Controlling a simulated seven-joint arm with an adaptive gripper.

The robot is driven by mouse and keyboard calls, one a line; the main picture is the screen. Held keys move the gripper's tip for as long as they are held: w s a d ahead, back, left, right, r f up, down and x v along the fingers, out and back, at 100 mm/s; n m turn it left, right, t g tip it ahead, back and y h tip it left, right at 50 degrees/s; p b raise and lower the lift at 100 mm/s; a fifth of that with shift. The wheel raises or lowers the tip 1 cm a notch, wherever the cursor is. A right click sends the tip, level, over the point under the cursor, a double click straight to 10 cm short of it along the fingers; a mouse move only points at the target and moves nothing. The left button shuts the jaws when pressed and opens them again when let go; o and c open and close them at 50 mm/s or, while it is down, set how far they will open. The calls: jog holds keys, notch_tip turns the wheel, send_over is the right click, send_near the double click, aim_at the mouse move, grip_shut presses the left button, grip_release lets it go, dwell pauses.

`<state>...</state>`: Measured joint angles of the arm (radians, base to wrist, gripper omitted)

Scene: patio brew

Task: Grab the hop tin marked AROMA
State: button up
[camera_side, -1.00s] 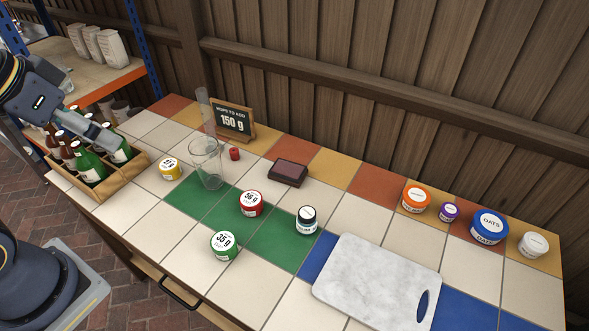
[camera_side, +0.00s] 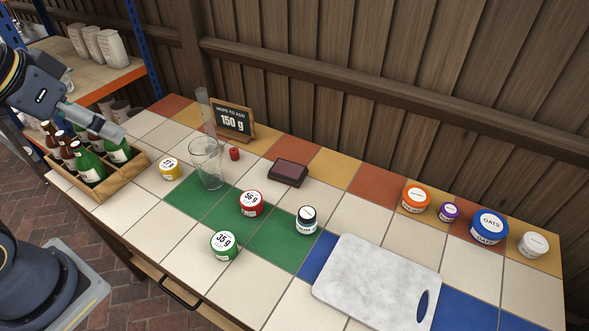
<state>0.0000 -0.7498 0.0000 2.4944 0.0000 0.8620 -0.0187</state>
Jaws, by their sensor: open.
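Several small lidded tins stand on the tiled table. A yellow one (camera_side: 169,168) is right of the bottle crate, a red one marked 56 g (camera_side: 251,204) and a green one marked 35 g (camera_side: 224,245) are near the middle, and a dark one with a white lid (camera_side: 307,220) is to their right. I cannot read AROMA on any tin; the small print is too fine. My gripper (camera_side: 119,134) is open and empty, above the bottle crate at the left, apart from all the tins.
A wooden crate (camera_side: 118,178) of bottles stands left. A marble board (camera_side: 375,280) lies front right. More tubs, including OATS (camera_side: 489,227), line the right back.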

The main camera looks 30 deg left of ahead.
jog(key=w+d+f, duration=0.2)
jog(key=w, duration=0.5)
jog(key=m+g, duration=0.2)
jog(key=g, duration=0.4)
send_over(223, 241)
notch_tip(223, 241, down, 20)
jog(key=f, duration=1)
jog(key=shift+w+d+f, duration=0.15)
jog(key=shift+d, duration=0.25)
jog(key=shift+m, duration=0.3)
jog(key=f, duration=0.6)
jog(key=shift+a, duration=0.4)
jog(key=c, duration=1.2)
jog(key=shift+r, duration=0.15)
